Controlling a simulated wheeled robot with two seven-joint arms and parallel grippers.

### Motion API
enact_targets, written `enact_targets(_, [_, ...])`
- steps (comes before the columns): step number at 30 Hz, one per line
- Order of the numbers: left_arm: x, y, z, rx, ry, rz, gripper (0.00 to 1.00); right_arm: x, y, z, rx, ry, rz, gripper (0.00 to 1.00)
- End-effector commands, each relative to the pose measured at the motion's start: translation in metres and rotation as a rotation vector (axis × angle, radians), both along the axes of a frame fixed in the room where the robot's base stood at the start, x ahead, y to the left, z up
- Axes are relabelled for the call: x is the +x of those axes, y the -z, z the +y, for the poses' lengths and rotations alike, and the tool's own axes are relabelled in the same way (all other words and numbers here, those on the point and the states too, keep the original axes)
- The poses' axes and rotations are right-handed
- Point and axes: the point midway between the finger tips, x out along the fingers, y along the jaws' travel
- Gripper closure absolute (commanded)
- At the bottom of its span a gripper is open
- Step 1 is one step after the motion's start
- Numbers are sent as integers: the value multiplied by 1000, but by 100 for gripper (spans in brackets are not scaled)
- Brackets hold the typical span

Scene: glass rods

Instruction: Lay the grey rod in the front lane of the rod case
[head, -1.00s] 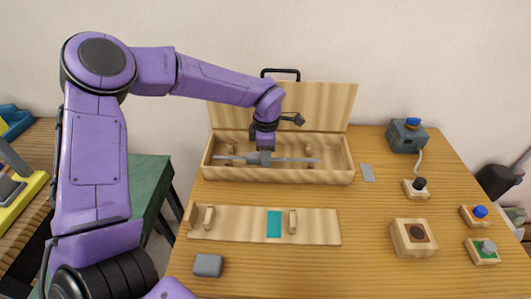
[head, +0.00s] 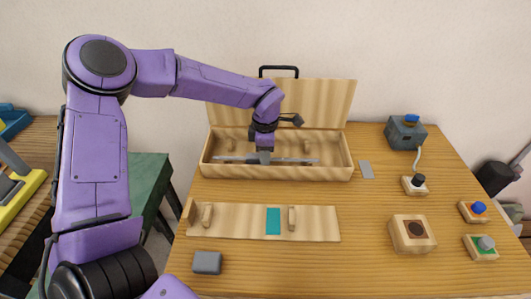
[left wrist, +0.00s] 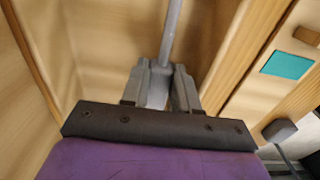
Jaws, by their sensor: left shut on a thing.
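The wooden rod case (head: 200,165) stands open at the back of the table, its lid (head: 325,103) upright behind it. The grey rod (head: 295,160) lies level, left to right, inside the case outline, close behind the front wall. My left gripper (head: 264,157) points down into the case and is shut on the rod near its middle. In the left wrist view the rod (left wrist: 171,35) runs away from between the fingers (left wrist: 165,88). I cannot tell whether the rod touches its supports. My right gripper is not in view.
A wooden rack (head: 250,222) with upright pegs and a teal patch lies in front of the case. A grey block (head: 207,262) sits before it. Button boxes (head: 413,232) stand on the right. Bare table separates them.

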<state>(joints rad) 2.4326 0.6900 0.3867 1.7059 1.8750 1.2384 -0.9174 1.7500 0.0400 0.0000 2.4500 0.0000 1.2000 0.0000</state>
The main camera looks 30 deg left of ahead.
Motion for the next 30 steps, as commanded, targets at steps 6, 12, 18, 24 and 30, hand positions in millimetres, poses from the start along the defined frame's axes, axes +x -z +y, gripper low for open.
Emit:
enact_targets(6, [0, 0, 0, 0, 0, 0, 41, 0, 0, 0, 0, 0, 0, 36])
enact_targets(12, [0, -2, 0, 0, 0, 0, 41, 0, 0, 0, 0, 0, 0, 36])
enact_targets(18, [1, -37, 0, 0, -1, -7, 41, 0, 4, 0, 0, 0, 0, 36])
enact_targets(24, [1, -82, 0, 0, -1, -4, 41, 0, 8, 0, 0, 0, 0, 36])
enact_targets(30, [1, -104, 1, 0, 1, -2, 41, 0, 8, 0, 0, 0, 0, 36])
